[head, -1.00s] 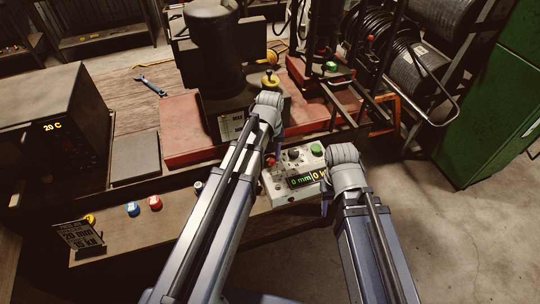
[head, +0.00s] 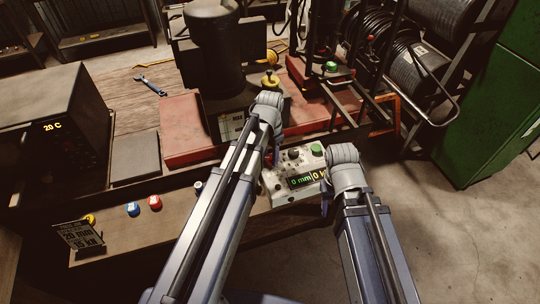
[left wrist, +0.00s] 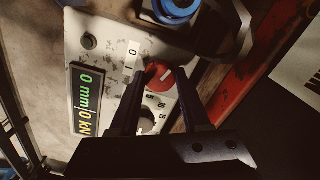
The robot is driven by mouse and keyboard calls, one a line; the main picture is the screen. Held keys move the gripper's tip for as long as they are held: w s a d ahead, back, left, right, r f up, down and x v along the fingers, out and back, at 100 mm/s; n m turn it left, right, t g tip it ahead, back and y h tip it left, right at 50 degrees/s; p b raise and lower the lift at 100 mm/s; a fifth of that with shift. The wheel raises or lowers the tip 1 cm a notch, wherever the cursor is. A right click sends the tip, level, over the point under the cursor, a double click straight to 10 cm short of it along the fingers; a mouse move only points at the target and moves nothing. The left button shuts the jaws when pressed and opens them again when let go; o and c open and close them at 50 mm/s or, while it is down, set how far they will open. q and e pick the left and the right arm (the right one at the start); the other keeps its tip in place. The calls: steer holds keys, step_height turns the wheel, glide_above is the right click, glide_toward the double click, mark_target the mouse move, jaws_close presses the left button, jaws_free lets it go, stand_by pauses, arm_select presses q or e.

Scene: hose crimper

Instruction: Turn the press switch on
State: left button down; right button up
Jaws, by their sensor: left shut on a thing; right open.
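The press control box (head: 281,197) stands at the front edge of the bench, with a lit display (head: 301,182) that reads 0 mm and 0 kN. Its red rotary switch (left wrist: 158,74) shows in the left wrist view beside a white 0 / 1 label (left wrist: 131,60). My left gripper (left wrist: 160,80) is shut on this switch, one finger on each side. In the head view my left gripper (head: 270,160) largely hides the switch. My right gripper (head: 325,199) is open and empty, just right of the box.
The box also carries a green button (head: 317,149) and a dark knob (left wrist: 147,121). The dark press (head: 212,50) on its red base (head: 187,140) stands behind. Blue and red caps (head: 133,209) lie left on the bench. Bare floor lies at right.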

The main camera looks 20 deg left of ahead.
mark_target(270, 158)
arm_select(q)
steer(key=m, duration=0.4)
steer(key=shift+m, duration=0.4)
stand_by(0.4)
steer(key=shift+c, duration=1.8)
jaws_free()
steer(key=shift+r, duration=0.1)
step_height(270, 158, up, 8)
steer(key=p, duration=0.8)
steer(key=shift+f, duration=0.2)
steer(key=shift+d+f, duration=0.1)
